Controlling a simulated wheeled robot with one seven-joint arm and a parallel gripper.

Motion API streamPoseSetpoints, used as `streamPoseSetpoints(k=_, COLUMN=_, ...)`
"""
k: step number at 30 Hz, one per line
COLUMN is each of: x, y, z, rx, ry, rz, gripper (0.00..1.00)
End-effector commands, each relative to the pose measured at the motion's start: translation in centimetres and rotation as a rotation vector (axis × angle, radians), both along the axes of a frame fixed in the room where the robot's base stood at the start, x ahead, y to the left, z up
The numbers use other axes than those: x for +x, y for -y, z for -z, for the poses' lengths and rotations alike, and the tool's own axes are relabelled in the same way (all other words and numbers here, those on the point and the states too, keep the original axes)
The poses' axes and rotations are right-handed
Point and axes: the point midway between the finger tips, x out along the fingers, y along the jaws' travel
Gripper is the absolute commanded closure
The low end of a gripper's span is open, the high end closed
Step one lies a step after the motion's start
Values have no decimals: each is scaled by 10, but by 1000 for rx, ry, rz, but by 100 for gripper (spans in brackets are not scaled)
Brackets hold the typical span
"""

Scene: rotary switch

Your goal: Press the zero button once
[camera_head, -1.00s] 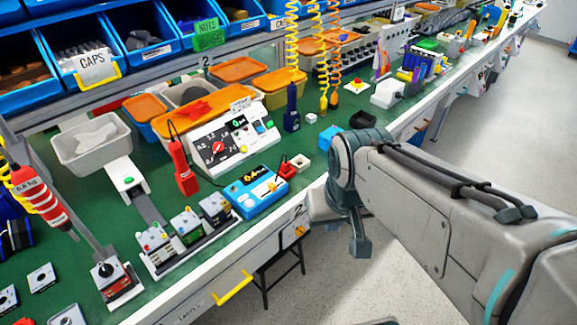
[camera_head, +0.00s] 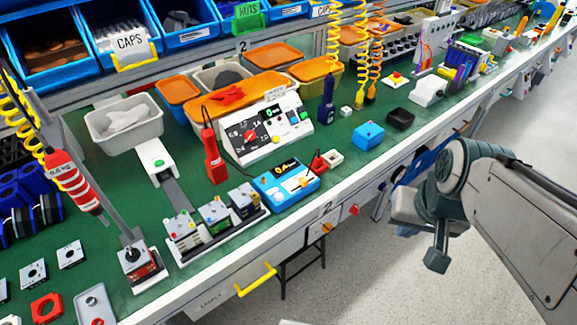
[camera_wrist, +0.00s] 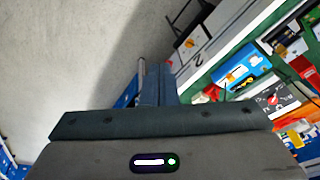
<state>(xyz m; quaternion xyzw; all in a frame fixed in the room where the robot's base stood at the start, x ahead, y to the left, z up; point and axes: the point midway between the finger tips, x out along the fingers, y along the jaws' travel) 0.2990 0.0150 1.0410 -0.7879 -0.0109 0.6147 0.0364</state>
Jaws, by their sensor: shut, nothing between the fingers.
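A white control panel (camera_head: 260,145) with a red rotary knob (camera_head: 250,135), a small display and several coloured buttons stands mid-bench in the head view. A blue meter (camera_head: 267,188) with a lit display and a yellow round part lies in front of it; it also shows in the wrist view (camera_wrist: 233,75). Labels are too small to read, so I cannot tell which button is zero. My gripper (camera_head: 436,258) is off the bench's front edge, to the right of the panel and meter, touching nothing. Its fingers (camera_wrist: 158,85) are together and empty, over the floor.
A red handheld tool (camera_head: 213,155) stands beside the panel's left end. A small red block (camera_head: 319,166), a blue box (camera_head: 369,135) and a black box (camera_head: 400,118) lie to the right of the meter. Bins line the back. The floor (camera_head: 390,285) before the bench is clear.

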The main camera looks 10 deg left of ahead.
Motion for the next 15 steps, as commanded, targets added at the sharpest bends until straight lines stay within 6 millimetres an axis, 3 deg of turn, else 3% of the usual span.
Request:
streamPoseSetpoints(k=8, x=50, y=-97, z=5, rx=407, ry=-113, rz=174, gripper=100)
streamPoseSetpoints(k=15, x=105, y=-182, z=17, rx=705, ry=-242, rz=476, gripper=100)
